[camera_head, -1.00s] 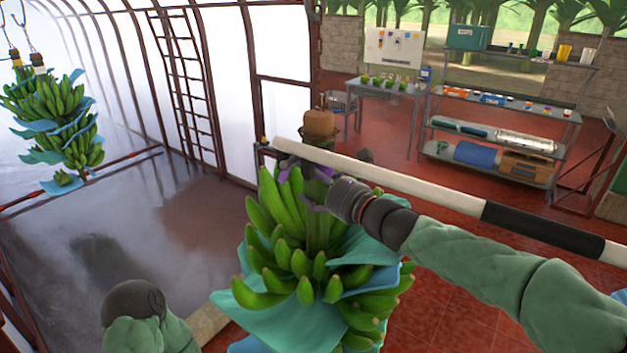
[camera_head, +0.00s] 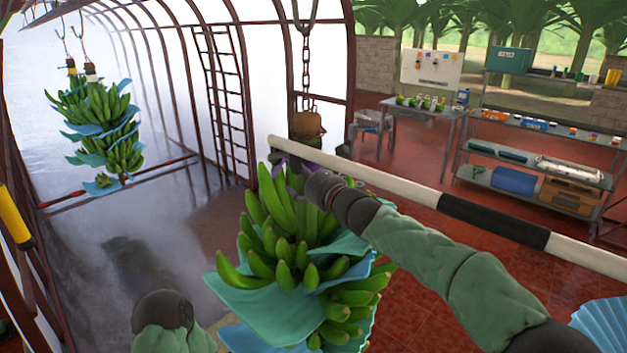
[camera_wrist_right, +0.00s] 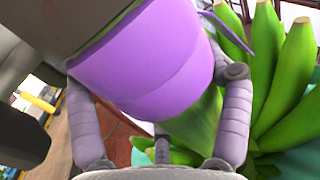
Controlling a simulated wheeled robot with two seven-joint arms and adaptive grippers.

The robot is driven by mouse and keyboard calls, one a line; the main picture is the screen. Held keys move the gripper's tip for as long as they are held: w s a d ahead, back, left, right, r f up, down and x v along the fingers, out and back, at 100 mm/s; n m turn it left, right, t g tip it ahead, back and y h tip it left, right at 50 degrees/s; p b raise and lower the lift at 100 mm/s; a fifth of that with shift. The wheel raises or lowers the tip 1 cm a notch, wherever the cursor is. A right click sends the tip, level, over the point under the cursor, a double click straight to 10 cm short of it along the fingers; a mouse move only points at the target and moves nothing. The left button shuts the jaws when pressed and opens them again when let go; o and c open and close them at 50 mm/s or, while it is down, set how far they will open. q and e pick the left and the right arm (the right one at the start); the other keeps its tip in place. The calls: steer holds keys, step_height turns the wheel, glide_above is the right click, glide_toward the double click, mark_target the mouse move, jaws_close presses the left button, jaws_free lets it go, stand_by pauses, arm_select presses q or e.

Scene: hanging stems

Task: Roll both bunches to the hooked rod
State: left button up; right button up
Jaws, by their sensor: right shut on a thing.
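A green banana bunch (camera_head: 285,250) with blue sheets between its hands hangs in front of me, below a chain and brown block (camera_head: 308,124). My right gripper (camera_head: 300,180) is at the top of this bunch. In the right wrist view its fingers (camera_wrist_right: 160,115) close around the stem, at a purple band (camera_wrist_right: 150,60). Farther off at the left, more green bananas with blue sheets (camera_head: 100,120) hang from two hooks, with one yellow and one pale stem band. My left gripper is out of view. I cannot make out a rod with a hook.
A white and black bar (camera_head: 400,185) crosses from the near bunch's top to the right edge. A dark red rail (camera_head: 120,180) lies below the far bananas. A ladder (camera_head: 222,90) stands at the wall. A shelf (camera_head: 530,170) and table (camera_head: 425,112) stand behind. A yellow cylinder (camera_head: 14,216) is at the left edge.

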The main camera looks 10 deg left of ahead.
steer(key=shift+w+a+f, duration=0.1)
steer(key=shift+a+f, duration=0.05)
steer(key=shift+f, duration=0.45)
steer(key=o, duration=1.3)
steer(key=shift+s+d, duration=0.2)
steer(key=o, duration=0.4)
steer(key=shift+s+d, duration=0.1)
steer(key=shift+d, duration=0.05)
steer(key=shift+c, duration=0.2)
steer(key=shift+d+r, duration=0.1)
steer(key=shift+r, duration=0.2)
steer(key=shift+s+d+r, duration=0.1)
steer(key=shift+s+d, duration=0.1)
steer(key=shift+d, duration=0.05)
glide_above(332, 224)
